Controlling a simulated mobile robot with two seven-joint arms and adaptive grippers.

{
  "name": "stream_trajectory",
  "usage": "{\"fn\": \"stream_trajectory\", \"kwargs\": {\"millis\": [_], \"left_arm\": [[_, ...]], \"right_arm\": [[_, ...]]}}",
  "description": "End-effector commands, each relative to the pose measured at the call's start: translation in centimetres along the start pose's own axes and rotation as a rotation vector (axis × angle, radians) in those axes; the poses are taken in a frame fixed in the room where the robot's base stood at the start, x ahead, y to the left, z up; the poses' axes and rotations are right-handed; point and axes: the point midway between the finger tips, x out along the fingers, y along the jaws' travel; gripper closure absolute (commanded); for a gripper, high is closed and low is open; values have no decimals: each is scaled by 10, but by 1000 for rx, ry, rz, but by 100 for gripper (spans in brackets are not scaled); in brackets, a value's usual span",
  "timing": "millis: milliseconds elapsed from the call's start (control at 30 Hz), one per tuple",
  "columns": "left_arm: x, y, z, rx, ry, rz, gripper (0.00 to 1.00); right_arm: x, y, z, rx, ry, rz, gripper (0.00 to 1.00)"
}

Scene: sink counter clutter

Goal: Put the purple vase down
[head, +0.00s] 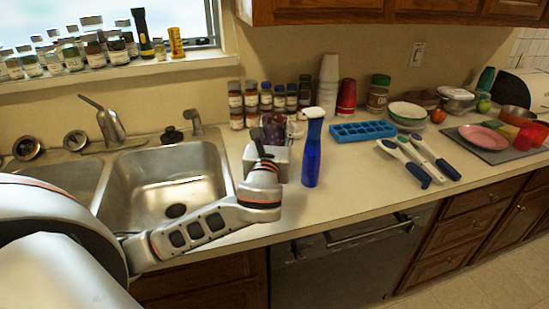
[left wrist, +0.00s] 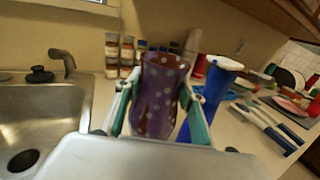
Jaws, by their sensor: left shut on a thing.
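The purple vase (left wrist: 158,100), with pale dots, stands upright between the two greenish fingers of my left gripper (left wrist: 159,88) in the left wrist view. The fingers are shut on its sides. In the head view my left gripper (head: 262,147) is over the counter just right of the sink, and the vase (head: 274,124) shows partly behind it. The vase's base is hidden, so I cannot tell whether it touches anything. My right gripper is in neither view.
The sink (head: 170,180) is on the left. Bare counter (head: 345,185) lies right of the bottle.

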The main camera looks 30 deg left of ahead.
Motion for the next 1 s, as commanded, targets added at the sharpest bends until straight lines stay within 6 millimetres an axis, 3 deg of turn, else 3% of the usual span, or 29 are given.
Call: {"fn": "stream_trajectory", "kwargs": {"millis": [100,367,600,967,1000], "left_arm": [[0,0,-18,0,-2,1,100],[0,0,-34,-1,-3,0,100],[1,0,-66,0,-2,1,100],[0,0,-69,-2,-3,0,100],[0,0,-71,-2,-1,-1,58]], "right_arm": [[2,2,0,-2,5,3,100],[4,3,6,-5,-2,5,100],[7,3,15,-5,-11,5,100],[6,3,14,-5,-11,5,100],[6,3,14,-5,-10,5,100]]}}
